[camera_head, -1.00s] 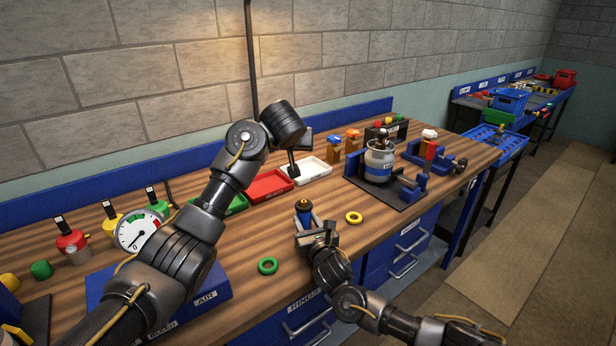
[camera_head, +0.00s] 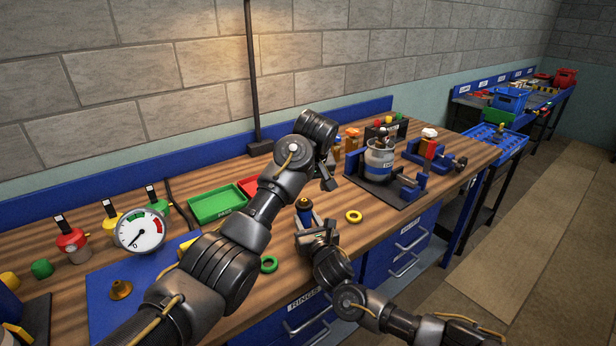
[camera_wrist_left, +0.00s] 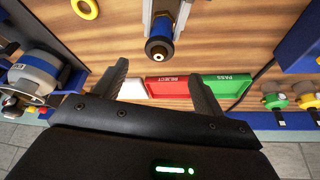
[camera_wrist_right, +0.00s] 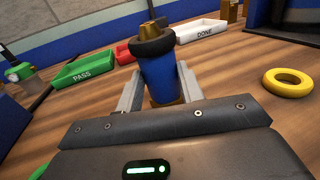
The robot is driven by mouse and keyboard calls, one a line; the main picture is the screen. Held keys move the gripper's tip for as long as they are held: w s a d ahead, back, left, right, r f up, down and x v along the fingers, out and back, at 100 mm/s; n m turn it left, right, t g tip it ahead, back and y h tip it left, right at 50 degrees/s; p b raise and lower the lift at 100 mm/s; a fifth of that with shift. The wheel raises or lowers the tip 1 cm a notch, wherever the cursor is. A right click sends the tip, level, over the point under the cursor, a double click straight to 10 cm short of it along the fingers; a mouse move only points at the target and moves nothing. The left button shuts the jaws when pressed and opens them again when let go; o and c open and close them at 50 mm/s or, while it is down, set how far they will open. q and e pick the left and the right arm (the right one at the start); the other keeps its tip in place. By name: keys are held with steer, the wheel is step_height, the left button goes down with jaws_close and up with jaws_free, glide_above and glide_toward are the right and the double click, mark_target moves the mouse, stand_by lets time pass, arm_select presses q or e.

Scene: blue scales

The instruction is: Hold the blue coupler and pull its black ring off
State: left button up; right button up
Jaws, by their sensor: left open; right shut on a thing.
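The blue coupler (camera_head: 305,213) stands upright above the bench, brass tip up, held by my right gripper (camera_head: 309,233). In the right wrist view the blue coupler (camera_wrist_right: 160,78) sits between the shut fingers, with the black ring (camera_wrist_right: 152,47) around its upper end. In the left wrist view the coupler (camera_wrist_left: 160,42) and black ring (camera_wrist_left: 158,50) show at the top, between and beyond the fingers. My left gripper (camera_wrist_left: 158,84) is open and empty. In the head view my left gripper (camera_head: 327,172) is just above and right of the coupler.
A yellow ring (camera_head: 354,216) lies to the right and a green ring (camera_head: 269,264) nearer the front edge. Green PASS (camera_head: 216,204) and red REJECT (camera_head: 248,185) trays lie behind. A vise area with a grey can (camera_head: 379,163) stands at the right.

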mark_target(304, 201)
arm_select(q)
steer(key=x, duration=0.7)
steer(key=shift+w+f, duration=0.1)
steer(key=shift+w, duration=0.05)
steer(key=c, duration=1.1)
steer(key=shift+o, duration=0.2)
steer(key=shift+r, duration=0.2)
steer(key=shift+r, duration=2.35)
arm_select(e)
steer(key=o, duration=1.2)
